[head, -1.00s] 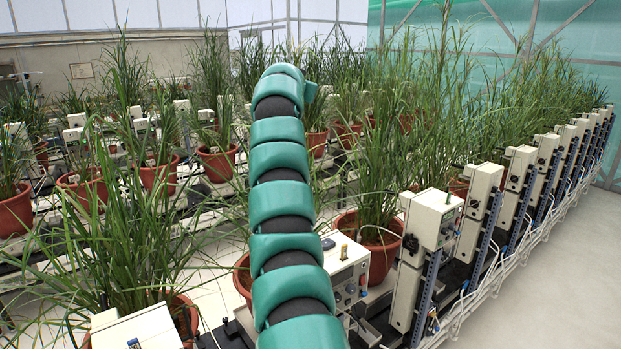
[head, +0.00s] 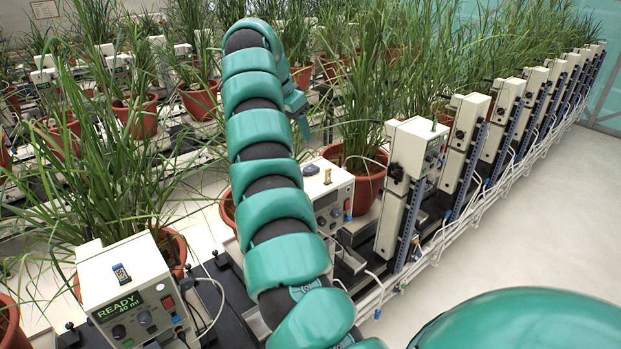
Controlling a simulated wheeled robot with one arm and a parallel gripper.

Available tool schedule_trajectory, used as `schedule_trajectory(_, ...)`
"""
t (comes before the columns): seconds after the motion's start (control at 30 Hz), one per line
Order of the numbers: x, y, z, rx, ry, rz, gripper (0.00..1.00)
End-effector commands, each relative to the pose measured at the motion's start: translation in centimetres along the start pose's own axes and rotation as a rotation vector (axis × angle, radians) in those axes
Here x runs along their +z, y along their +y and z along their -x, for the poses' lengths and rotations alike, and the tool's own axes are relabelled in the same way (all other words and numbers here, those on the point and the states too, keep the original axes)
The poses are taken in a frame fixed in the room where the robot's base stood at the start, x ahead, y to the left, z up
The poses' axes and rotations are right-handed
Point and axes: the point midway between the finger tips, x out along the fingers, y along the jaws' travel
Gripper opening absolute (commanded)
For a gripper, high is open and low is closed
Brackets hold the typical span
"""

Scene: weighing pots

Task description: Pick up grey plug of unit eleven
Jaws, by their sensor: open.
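No unit number is readable, so I cannot tell which unit is eleven. A small dark grey piece (head: 311,169) lies on top of the middle control box (head: 338,190), beside a small yellowish upright piece (head: 327,177). I cannot tell whether the grey piece is the plug.
A row of similar units on blue-grey posts (head: 462,170) recedes right, with white cables (head: 440,245) along the floor. Potted grasses fill the back. The right floor (head: 560,210) is clear.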

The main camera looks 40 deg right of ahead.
Motion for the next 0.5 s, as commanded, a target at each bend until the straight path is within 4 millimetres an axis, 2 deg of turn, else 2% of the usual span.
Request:
schedule_trajectory(0.03, 0.2, 0.0, -1.4, 0.0, 0.001, -0.001, 0.55)
schedule_trajectory(0.43, 0.1, 0.0, -7.2, -0.002, 0.003, -0.002, 0.55)
schedule_trajectory(0.5, 0.1, -0.2, -7.1, -0.001, 0.001, 0.002, 0.55)
